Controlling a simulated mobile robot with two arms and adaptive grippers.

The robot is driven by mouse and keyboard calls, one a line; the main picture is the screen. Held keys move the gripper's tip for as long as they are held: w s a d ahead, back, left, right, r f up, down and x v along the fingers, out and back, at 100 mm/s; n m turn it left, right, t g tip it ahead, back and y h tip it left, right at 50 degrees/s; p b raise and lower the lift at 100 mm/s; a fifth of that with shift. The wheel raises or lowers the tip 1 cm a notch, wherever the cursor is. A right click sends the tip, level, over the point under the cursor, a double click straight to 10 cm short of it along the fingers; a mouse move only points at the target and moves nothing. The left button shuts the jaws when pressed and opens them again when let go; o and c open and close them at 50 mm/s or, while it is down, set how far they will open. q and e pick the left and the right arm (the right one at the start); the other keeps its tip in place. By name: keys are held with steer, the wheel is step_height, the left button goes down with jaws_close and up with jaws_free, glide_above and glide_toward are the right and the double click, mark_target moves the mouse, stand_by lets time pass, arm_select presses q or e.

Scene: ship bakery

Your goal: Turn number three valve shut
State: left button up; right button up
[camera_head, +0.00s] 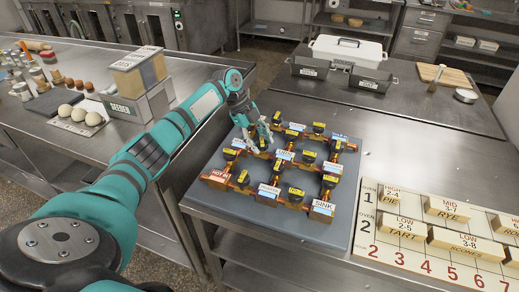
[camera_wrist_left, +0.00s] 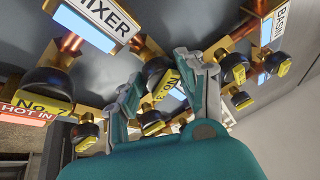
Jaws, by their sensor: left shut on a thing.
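The valve manifold stands on a grey-blue board (camera_head: 225,222) on the steel counter. It has copper pipes, brass fittings and several black knobs with yellow number tags. My left gripper (camera_head: 259,136) reaches down at the manifold's far left part. In the left wrist view, the number three valve (camera_wrist_left: 165,85), a black knob with a yellow "No. 3" tag, sits between the two fingers of my left gripper (camera_wrist_left: 158,88). The gripper is shut on it. In the head view the fingers partly hide this knob. My right gripper is in neither view.
Neighbouring valves stand close around the fingers, including one tagged "No." (camera_wrist_left: 50,85) by the HOT IN label (camera_head: 219,175). A lettered board with wooden blocks (camera_head: 445,209) lies at right. A seeder box (camera_head: 140,88) and dough balls (camera_head: 93,118) are on the left counter.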

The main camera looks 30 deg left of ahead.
arm_select(q)
steer(key=m+b, duration=0.1)
steer(key=m, duration=0.1)
steer(key=m+g+b, duration=0.1)
steer(key=b, duration=0.1)
steer(key=shift+w+m+g, duration=0.2)
steer(key=shift+m+g, duration=0.1)
steer(key=shift+m, duration=0.1)
steer(key=shift+m+b, duration=0.55)
steer(key=shift+m, duration=0.05)
steer(key=shift+g, duration=0.3)
steer(key=o, duration=1.1)
steer(key=shift+o, duration=0.2)
steer(key=v, duration=1.2)
steer(key=shift+a, duration=0.15)
